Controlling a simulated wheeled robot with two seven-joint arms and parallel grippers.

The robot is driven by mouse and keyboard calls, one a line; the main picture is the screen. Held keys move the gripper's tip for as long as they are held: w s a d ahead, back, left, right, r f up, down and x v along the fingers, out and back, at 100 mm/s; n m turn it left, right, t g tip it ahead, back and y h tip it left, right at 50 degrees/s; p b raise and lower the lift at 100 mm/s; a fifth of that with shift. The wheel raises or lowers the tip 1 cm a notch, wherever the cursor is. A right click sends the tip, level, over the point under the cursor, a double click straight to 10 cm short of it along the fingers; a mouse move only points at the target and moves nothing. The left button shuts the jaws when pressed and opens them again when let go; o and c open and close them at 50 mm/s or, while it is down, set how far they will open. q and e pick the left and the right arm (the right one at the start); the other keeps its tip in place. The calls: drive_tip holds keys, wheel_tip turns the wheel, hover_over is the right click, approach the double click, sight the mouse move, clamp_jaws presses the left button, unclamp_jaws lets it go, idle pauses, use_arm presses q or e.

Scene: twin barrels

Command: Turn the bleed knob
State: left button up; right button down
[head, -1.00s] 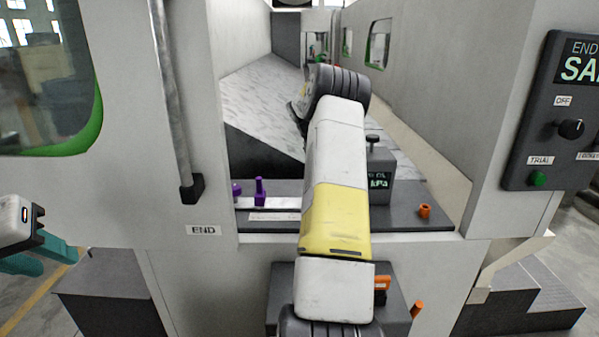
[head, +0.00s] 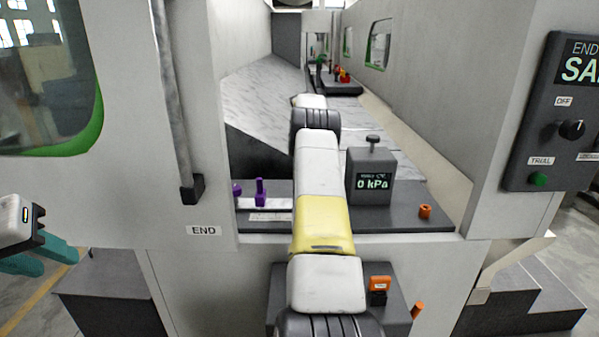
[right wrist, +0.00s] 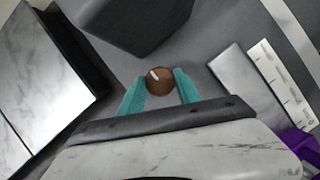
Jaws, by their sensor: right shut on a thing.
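The bleed knob (right wrist: 158,84) shows in the right wrist view as a small round brown knob with a white mark. My right gripper (right wrist: 159,77) is shut on it, with a teal finger at each side. In the head view my right arm hides the knob and that gripper. A dark gauge box (head: 370,165) stands right of the arm, and its display (head: 373,183) reads 0 kPa. My left gripper (head: 38,262) is at the far left of the head view, outside the machine, with its teal fingers apart and empty.
Purple pegs (head: 260,192) stand left of my arm, beside a marked light strip (right wrist: 278,80). The opening's side walls flank my arm. A control panel (head: 567,125) hangs at the right.

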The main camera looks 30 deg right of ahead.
drive_tip(key=shift+a, duration=0.1)
idle(0.4)
drive_tip(key=c, duration=0.9)
unclamp_jaws()
drive_tip(key=shift+f, duration=0.1)
drive_tip(key=shift+o, duration=0.2)
wheel_tip(320, 180, up, 4)
drive_tip(key=shift+w+f, duration=0.1)
drive_tip(key=shift+f, duration=0.1)
drive_tip(key=s+a+r, duration=0.1)
drive_tip(key=s+a, duration=0.9)
drive_tip(key=s, duration=0.2)
drive_tip(key=shift+s+r, duration=0.2)
drive_tip(key=shift+r, duration=0.05)
drive_tip(key=shift+a, duration=0.1)
